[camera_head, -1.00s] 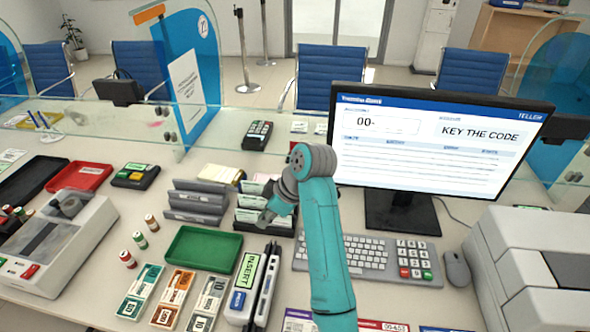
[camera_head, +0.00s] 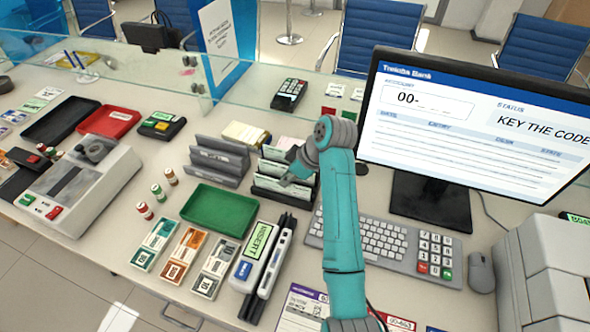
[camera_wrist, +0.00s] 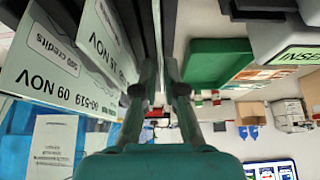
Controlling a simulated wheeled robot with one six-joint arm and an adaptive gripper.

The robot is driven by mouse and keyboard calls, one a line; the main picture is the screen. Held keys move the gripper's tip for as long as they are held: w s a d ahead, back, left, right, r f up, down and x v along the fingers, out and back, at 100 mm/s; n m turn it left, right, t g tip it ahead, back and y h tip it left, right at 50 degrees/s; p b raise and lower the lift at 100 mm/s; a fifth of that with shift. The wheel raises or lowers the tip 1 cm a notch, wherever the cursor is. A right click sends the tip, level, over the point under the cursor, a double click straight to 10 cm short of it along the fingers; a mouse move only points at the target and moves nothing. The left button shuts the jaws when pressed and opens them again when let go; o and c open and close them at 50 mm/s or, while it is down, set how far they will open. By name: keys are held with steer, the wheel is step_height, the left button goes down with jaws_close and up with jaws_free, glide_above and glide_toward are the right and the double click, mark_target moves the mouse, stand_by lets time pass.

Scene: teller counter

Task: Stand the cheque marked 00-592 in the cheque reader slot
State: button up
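Several pale green cheques (camera_head: 278,183) stand on edge in a dark slotted rack (camera_head: 265,197); their numbers are too small to read in the head view. No 00-592 is legible. The cheque reader (camera_head: 262,262) shows INSERT on its green screen, and its slot looks empty. My gripper (camera_head: 288,178) is at the rack, beside the cheques.
A grey rack (camera_head: 217,160) stands left of the cheques, with a green tray (camera_head: 218,210) in front of it. Banknote stacks (camera_head: 182,257) lie left of the reader. The keyboard (camera_head: 370,236) and monitor (camera_head: 470,125) are at right; the monitor reads KEY THE CODE.

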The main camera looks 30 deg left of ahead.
steer(key=shift+x, duration=1.6)
jaws_close()
step_height(320, 180, up, 12)
steer(key=shift+f, duration=0.2)
stand_by(1.3)
stand_by(0.4)
